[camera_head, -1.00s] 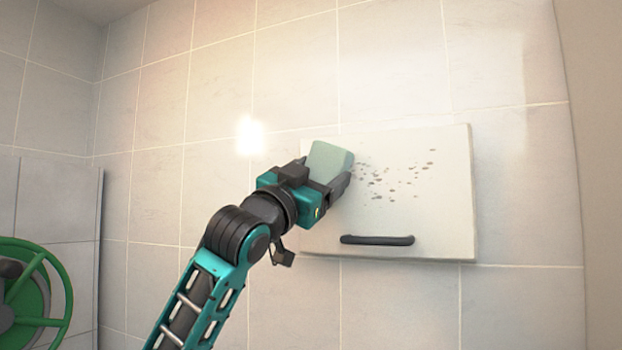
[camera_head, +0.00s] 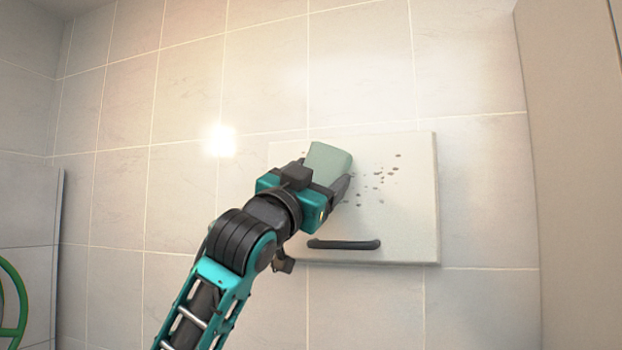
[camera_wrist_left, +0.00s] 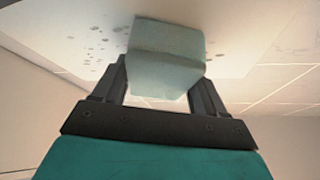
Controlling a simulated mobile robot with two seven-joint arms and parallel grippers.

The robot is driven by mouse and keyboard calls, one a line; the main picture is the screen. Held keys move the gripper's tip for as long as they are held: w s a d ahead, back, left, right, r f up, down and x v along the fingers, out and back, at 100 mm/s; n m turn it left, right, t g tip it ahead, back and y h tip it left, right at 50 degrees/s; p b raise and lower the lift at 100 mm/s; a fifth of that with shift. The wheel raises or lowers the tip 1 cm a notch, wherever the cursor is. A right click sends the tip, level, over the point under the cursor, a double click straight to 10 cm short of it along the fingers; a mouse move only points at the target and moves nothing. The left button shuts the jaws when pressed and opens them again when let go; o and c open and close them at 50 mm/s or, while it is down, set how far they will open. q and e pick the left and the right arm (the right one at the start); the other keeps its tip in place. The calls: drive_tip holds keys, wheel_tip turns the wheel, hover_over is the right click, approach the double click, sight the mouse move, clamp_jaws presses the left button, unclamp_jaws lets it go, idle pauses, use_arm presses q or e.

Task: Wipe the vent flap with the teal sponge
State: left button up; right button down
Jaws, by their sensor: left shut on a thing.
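The vent flap (camera_head: 405,225) is a pale panel on the tiled wall with a black bar handle (camera_head: 343,244) near its lower edge. Dark specks (camera_head: 378,182) are spread over its upper middle, and a few show left of the sponge. My left gripper (camera_head: 325,180) is shut on the teal sponge (camera_head: 329,160), in front of the flap's left half. In the left wrist view the sponge (camera_wrist_left: 166,62) sits between the fingers with its far end at the flap (camera_wrist_left: 220,25); I cannot tell whether it touches. Specks show on both sides of it. My right gripper is out of view.
Beige tiled wall (camera_head: 180,100) surrounds the flap. A tall plain panel (camera_head: 570,180) stands at the right. Part of a green wheel-like object (camera_head: 18,305) shows at the lower left. The space in front of the flap's right side is clear.

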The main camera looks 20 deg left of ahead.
use_arm(q)
drive_tip(key=shift+w+d+f, duration=0.1)
drive_tip(key=shift+w+d, duration=0.1)
drive_tip(key=shift+d, duration=3.15)
drive_tip(key=shift+w+d, duration=0.2)
drive_tip(key=shift+d, duration=3.1)
drive_tip(key=s+a, duration=0.1)
drive_tip(key=a, duration=1.9)
drive_tip(key=shift+a, duration=0.1)
drive_tip(key=s, duration=0.6)
drive_tip(key=shift+b, duration=0.4)
drive_tip(key=shift+s, duration=0.1)
drive_tip(key=shift+s+d, duration=0.15)
drive_tip(key=shift+s, duration=0.55)
drive_tip(key=shift+s+d, duration=0.1)
drive_tip(key=shift+s, duration=0.6)
